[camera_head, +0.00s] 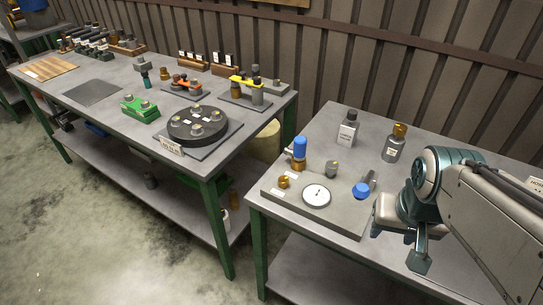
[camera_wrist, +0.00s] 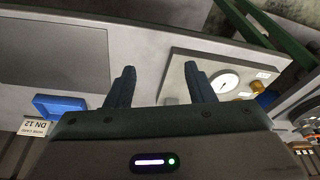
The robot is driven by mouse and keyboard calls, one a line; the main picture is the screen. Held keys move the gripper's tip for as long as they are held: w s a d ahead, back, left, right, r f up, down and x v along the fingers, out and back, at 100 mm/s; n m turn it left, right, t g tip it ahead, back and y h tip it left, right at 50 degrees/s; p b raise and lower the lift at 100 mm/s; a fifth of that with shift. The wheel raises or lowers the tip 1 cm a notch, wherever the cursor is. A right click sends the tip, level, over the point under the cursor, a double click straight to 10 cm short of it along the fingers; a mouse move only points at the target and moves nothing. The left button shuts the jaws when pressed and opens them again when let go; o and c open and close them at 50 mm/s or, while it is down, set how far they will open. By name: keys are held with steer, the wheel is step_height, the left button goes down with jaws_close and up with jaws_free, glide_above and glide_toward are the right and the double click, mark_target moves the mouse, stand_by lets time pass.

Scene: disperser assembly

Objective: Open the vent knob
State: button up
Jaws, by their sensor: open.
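A grey panel (camera_head: 342,219) lies on the right bench. It carries a round white gauge (camera_head: 317,194), a small brass knob (camera_head: 283,181), a blue-topped brass fitting (camera_head: 300,152), a grey knob (camera_head: 332,168) and a blue-ended part (camera_head: 361,190). Their labels are too small to read, so I cannot tell which is the vent knob. My gripper (camera_head: 398,244) is open and empty, to the right of the panel. In the wrist view its fingers (camera_wrist: 158,86) are spread; the gauge (camera_wrist: 224,82) and brass knob (camera_wrist: 257,87) lie right of them.
A blue item (camera_wrist: 58,105) sits by a "DN 12" sign in the wrist view. The left bench (camera_head: 60,116) holds several parts, beyond a gap. The right bench's front strip looks clear.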

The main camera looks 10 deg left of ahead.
steer(key=w+a+r+m+g+p, duration=0.1)
steer(key=w+a+r, duration=0.1)
steer(key=w+a, duration=0.15)
steer(key=w+a+r+p, duration=0.1)
steer(key=w+a+r, duration=0.1)
steer(key=w, duration=0.2)
steer(key=m+g+p, duration=0.2)
steer(key=m+p, duration=0.2)
glide_above(283, 179)
step_height(283, 179, down, 3)
step_height(283, 179, down, 13)
steer(key=shift+d+f+p, duration=0.1)
steer(key=shift+p, duration=0.5)
steer(key=c, duration=1)
